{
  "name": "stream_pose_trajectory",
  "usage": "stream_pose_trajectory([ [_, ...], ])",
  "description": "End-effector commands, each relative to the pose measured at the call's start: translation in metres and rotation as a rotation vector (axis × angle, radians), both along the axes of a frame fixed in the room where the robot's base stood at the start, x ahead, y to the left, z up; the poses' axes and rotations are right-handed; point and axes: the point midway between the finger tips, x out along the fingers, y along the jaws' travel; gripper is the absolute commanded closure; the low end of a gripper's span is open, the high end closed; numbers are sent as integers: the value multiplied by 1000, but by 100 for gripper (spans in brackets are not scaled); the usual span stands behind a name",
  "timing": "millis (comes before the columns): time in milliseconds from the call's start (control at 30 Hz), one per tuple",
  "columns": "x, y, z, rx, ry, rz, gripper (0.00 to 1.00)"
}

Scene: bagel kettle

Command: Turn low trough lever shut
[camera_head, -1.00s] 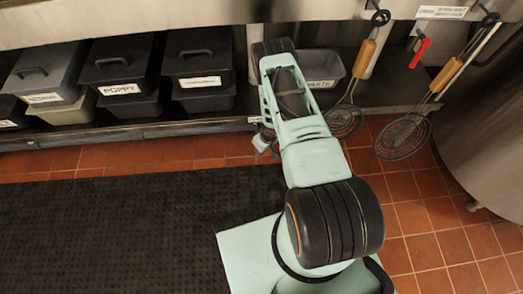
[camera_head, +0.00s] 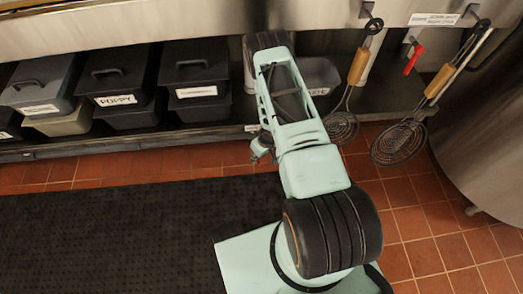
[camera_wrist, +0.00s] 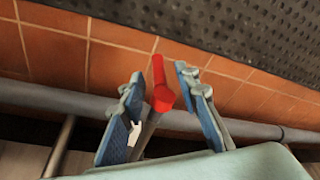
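In the wrist view a lever with a red grip (camera_wrist: 160,86) on a grey metal stem stands between the two blue-padded fingers of my gripper (camera_wrist: 161,78). The fingers are apart, with a visible gap between the red grip and the right finger. The left finger is close beside the stem; I cannot tell if it touches. In the head view my arm reaches toward the shelf under the counter, and the fingers and this lever cannot be made out there. Another red handle (camera_head: 413,58) hangs under the counter at the right, away from my arm.
Dark lidded bins (camera_head: 122,78) stand on the low shelf at left. A grey bin (camera_head: 320,74) is partly behind my arm. Two wire skimmers (camera_head: 342,126) (camera_head: 400,142) hang at right near a large metal vessel (camera_head: 492,130). A grey pipe (camera_wrist: 60,99) crosses behind the lever.

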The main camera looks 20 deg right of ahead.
Motion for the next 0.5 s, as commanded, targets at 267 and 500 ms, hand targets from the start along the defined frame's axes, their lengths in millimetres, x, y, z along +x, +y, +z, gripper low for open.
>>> stream_pose_trajectory([
  [267, -10, -5, 47, 0, -1, -1, 71],
  [500, -15, -7, 70, 1, -1, -1, 71],
])
